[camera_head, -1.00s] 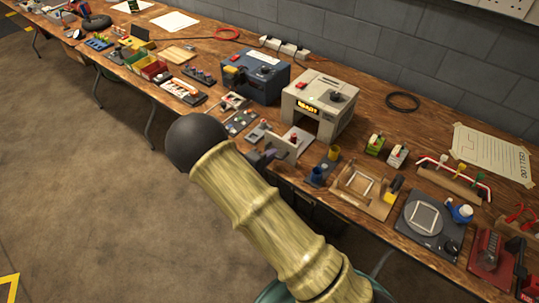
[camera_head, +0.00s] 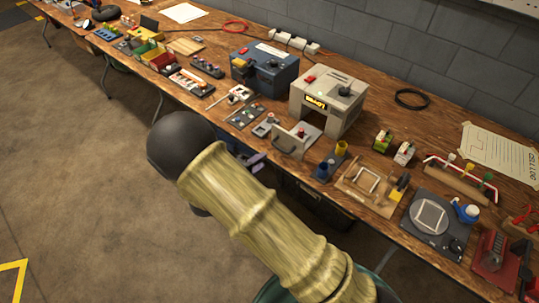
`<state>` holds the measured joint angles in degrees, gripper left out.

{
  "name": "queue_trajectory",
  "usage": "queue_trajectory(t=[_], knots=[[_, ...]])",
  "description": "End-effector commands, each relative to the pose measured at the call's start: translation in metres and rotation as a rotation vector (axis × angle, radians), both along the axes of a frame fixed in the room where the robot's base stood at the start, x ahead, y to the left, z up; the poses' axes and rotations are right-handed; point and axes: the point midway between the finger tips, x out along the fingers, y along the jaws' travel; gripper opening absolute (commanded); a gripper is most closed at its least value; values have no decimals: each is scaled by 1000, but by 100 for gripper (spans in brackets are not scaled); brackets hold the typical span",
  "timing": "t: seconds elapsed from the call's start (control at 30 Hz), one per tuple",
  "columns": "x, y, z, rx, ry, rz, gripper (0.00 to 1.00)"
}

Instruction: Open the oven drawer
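The oven appears to be the beige box (camera_head: 330,98) with a lit yellow display, standing on the bench. Its drawer (camera_head: 297,137) stands out from the dark opening at the front, toward the bench's front edge. The drawer's pale front panel carries a grey handle (camera_head: 284,148). My gripper (camera_head: 254,162) shows only as a small dark purplish part beyond my arm, left of and below the handle. It looks apart from the handle. My arm hides most of it, so its fingers cannot be made out.
A blue-grey box (camera_head: 264,72) stands left of the oven. A small base with blue and yellow cups (camera_head: 328,165) is close to the drawer's right. Small parts lie on the bench to its left. Open floor (camera_head: 90,200) lies in front of the bench.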

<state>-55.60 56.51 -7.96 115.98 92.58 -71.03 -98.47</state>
Motion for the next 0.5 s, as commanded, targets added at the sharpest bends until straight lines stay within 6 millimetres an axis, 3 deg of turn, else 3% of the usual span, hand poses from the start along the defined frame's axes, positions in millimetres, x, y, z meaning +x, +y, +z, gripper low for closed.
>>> queue_trajectory(t=[0.3,0.5], knots=[[-48,39,14,1,0,3,31],[-63,50,17,0,1,-1,31]])
